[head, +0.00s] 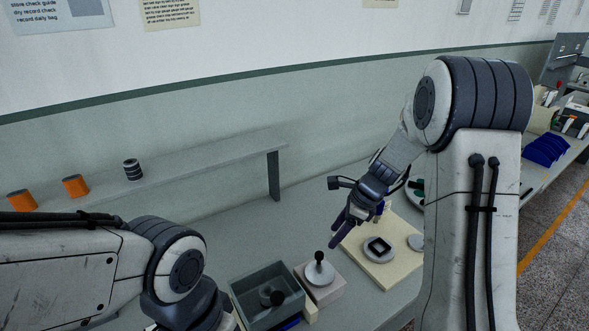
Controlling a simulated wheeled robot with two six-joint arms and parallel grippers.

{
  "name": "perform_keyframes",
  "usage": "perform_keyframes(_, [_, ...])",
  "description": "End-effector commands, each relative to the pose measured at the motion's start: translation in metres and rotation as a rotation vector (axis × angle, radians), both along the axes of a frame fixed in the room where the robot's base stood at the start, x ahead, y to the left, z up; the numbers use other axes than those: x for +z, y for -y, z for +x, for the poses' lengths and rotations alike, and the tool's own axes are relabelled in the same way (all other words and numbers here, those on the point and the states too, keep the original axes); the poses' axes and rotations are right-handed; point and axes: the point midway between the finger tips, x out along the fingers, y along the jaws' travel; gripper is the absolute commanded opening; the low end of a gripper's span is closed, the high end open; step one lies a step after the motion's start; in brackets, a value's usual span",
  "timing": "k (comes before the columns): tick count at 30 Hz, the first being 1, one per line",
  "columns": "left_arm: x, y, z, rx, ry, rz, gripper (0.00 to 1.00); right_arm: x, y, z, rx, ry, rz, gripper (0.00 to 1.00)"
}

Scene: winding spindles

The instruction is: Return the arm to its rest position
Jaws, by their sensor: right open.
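My right arm stands in the right half of the head view. Its gripper (345,226) points down and left, open, above the table near the cream board (376,264). I see nothing between its fingers. My left arm comes in from the lower left, and its gripper is out of the picture. A grey tray (245,299) holds a dark round-knobbed piece (273,297). A pale block (330,291) beside the tray carries a disc with a black-knobbed spindle (319,268).
A raised shelf (215,170) along the wall holds orange spools (75,186) and a black-and-white striped spool (132,169). Blue bins (545,149) stand at far right. The table below the shelf is clear.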

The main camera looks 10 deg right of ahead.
Motion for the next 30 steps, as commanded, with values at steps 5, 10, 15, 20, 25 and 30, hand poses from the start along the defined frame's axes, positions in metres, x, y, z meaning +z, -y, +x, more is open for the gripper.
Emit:
perform_keyframes(5, [-0.001, 0.0, 0.0, 0.0, 0.0, 0.0, 0.5, 0.016, -0.041, -0.017, 0.245, 0.046, -0.044, 0.61])
perform_keyframes(10, [-0.003, 0.0, 0.0, 0.0, 0.0, 0.0, 0.5, 0.05, -0.129, -0.088, 0.941, 0.182, -0.152, 0.61])
perform_keyframes(15, [-0.006, 0.0, 0.0, 0.0, 0.0, 0.0, 0.5, 0.07, -0.176, -0.183, 1.723, 0.343, -0.241, 0.61])
perform_keyframes(20, [-0.007, 0.0, 0.0, 0.0, 0.0, 0.0, 0.5, 0.075, -0.181, -0.245, 2.267, 0.461, -0.289, 0.61])
perform_keyframes(25, [-0.007, 0.0, 0.0, 0.0, 0.0, 0.0, 0.5, 0.075, -0.176, -0.271, 2.539, 0.52, -0.308, 0.61])
perform_keyframes(30, [-0.007, 0.0, 0.0, 0.0, 0.0, 0.0, 0.5, 0.075, -0.174, -0.274, 2.577, 0.526, -0.31, 0.61])
